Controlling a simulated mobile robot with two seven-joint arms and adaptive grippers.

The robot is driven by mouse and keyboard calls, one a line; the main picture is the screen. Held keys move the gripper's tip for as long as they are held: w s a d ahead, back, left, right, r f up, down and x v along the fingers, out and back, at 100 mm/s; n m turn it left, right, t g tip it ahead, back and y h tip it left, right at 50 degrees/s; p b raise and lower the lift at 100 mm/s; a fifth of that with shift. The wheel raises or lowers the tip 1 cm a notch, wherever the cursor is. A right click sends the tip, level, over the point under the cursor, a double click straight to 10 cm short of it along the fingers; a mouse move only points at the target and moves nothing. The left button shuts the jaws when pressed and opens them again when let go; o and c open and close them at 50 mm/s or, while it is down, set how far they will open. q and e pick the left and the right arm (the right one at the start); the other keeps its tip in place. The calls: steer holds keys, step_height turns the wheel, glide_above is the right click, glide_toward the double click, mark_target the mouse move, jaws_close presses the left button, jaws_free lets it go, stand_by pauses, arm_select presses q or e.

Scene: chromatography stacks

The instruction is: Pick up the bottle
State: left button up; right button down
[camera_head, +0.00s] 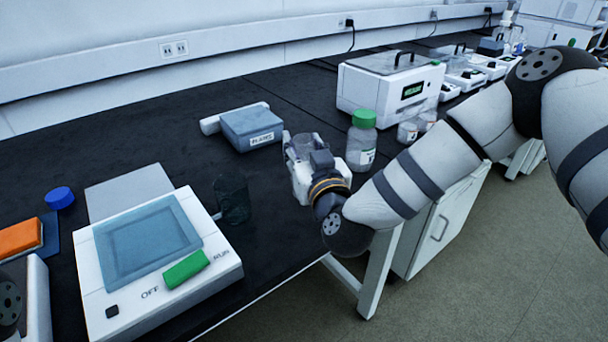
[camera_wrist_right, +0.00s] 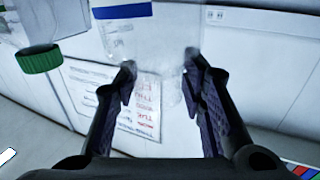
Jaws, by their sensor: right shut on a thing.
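My right gripper (camera_head: 303,160) is over the front part of the dark bench. In the right wrist view, its two fingers (camera_wrist_right: 160,68) stand on either side of a clear bottle (camera_wrist_right: 150,42) with a white, blue-edged label, and they are shut on it. In the head view, the gripper hides most of this bottle. A second clear bottle with a green cap (camera_head: 363,118) stands upright beside the gripper, to its right; its cap also shows at the left of the wrist view (camera_wrist_right: 40,60). My left gripper is out of view.
A blue-grey box (camera_head: 252,128) lies behind the gripper. A white device with a blue panel (camera_head: 150,245) and a dark beaker (camera_head: 232,198) are to the left. A white machine (camera_head: 388,85) and small jars (camera_head: 408,132) stand to the right. The bench's front edge is close.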

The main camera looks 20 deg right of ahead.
steer(key=shift+d+f, duration=0.1)
steer(key=shift+f, duration=0.25)
